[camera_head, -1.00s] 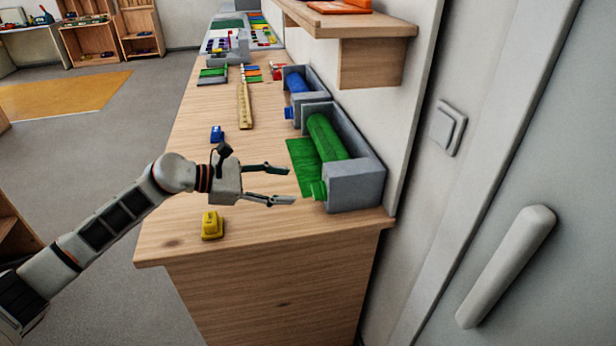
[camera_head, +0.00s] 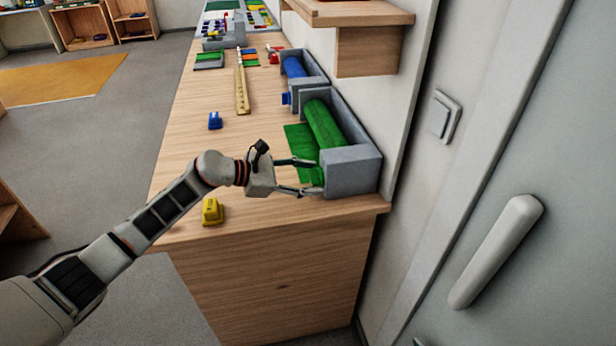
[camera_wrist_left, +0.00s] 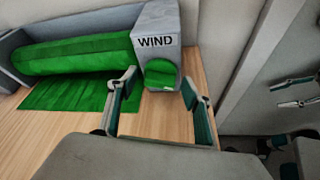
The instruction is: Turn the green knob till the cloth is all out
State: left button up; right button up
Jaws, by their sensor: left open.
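The green cloth roll (camera_head: 324,124) lies in a grey holder (camera_head: 352,170) at the right edge of the counter. A flat piece of green cloth (camera_head: 297,142) hangs out onto the wood.
A blue roll (camera_head: 294,67) in a similar holder stands just behind. A wooden shelf (camera_head: 374,50) overhangs at the back right. A door with a handle (camera_head: 497,250) is at right.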

pick_arm(q)
jog(key=c, duration=1.1)
